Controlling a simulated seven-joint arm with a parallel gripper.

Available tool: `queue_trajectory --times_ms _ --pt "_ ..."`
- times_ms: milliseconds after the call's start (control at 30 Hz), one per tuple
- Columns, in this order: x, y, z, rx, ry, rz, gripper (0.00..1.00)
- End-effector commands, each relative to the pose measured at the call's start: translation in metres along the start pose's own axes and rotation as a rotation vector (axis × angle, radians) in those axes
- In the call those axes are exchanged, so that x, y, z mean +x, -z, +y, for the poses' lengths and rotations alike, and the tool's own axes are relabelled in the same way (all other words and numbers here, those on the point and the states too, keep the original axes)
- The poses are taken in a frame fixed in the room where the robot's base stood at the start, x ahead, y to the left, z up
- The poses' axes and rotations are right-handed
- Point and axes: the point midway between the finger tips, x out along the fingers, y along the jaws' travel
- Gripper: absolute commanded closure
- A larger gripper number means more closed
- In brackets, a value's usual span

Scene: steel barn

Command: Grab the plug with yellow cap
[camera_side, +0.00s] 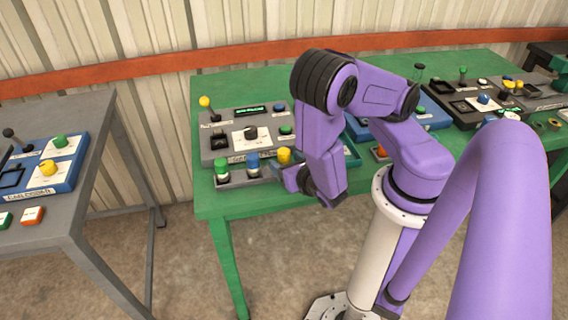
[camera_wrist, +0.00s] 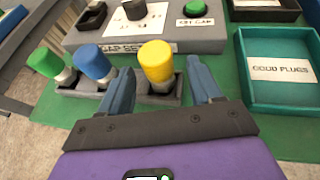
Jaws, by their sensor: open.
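The plug with yellow cap (camera_wrist: 157,60) stands upright in the right end of a dark rack (camera_wrist: 88,88). In the wrist view it shows between the two blue-grey fingers of my gripper (camera_wrist: 160,70), which is open with a gap on each side of the cap. The yellow cap (camera_side: 284,154) also shows in the side view, close by my gripper (camera_side: 285,175), whose fingers are partly hidden by my arm. A plug with blue cap (camera_wrist: 93,63) and a plug with green cap (camera_wrist: 45,63) stand to its left.
A grey control box (camera_wrist: 200,38) with a knob and green button is just behind the rack. A teal tray (camera_wrist: 243,88) labelled "GOOD PLUGS" lies to the right. The green table (camera_side: 215,205) has a bare front edge. A grey table (camera_side: 90,215) stands at left.

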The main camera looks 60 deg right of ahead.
Motion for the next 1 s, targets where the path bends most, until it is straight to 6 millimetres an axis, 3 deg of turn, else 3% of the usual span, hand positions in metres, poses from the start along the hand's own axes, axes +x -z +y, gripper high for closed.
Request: queue_trajectory --times_ms 200,500,667,700,1000 --pt "0.019 0.000 -0.001 0.002 0.004 0.000 0.36" --pt "0.022 0.000 0.000 0.001 0.000 0.000 0.36" --pt "0.022 0.000 0.000 0.001 0.000 0.000 0.88" --pt "0.022 0.000 0.000 0.001 0.000 0.000 0.92" --pt "0.021 0.000 0.000 0.001 0.000 0.001 0.92"
